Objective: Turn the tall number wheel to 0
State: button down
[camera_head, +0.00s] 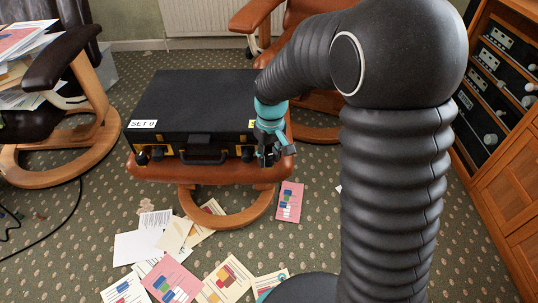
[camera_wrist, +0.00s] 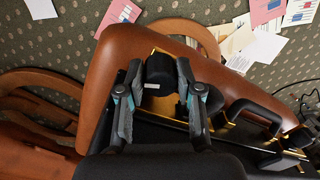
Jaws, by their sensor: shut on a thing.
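A black case (camera_head: 200,98) lies flat on a brown leather footstool (camera_head: 160,175). Its front face carries dark round wheels, a pair (camera_head: 149,155) at the left end and others at the right end. My gripper (camera_head: 268,152) is at the right end of that front. In the wrist view my gripper (camera_wrist: 156,92) is shut on a tall black wheel (camera_wrist: 160,66), one finger on each side. A small white mark shows on the wheel, but no number can be read. Another wheel (camera_wrist: 214,98) sits just right of the fingers. A white label (camera_head: 142,124) reads "SET 0".
The case's handle (camera_head: 203,158) sticks out at the middle of the front. Papers (camera_head: 165,250) lie on the carpet before the footstool. A leather chair (camera_head: 60,80) stands left, a wooden cabinet (camera_head: 510,150) right. A yellow label (camera_head: 251,124) is partly hidden.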

aim_at(270, 155)
dwell(0.3)
jog(key=c, duration=1)
grip_release()
jog(key=shift+c, duration=0.2)
notch_tip(270, 155, up, 12)
jog(key=shift+w+d, duration=0.15)
jog(key=shift+d, duration=0.05)
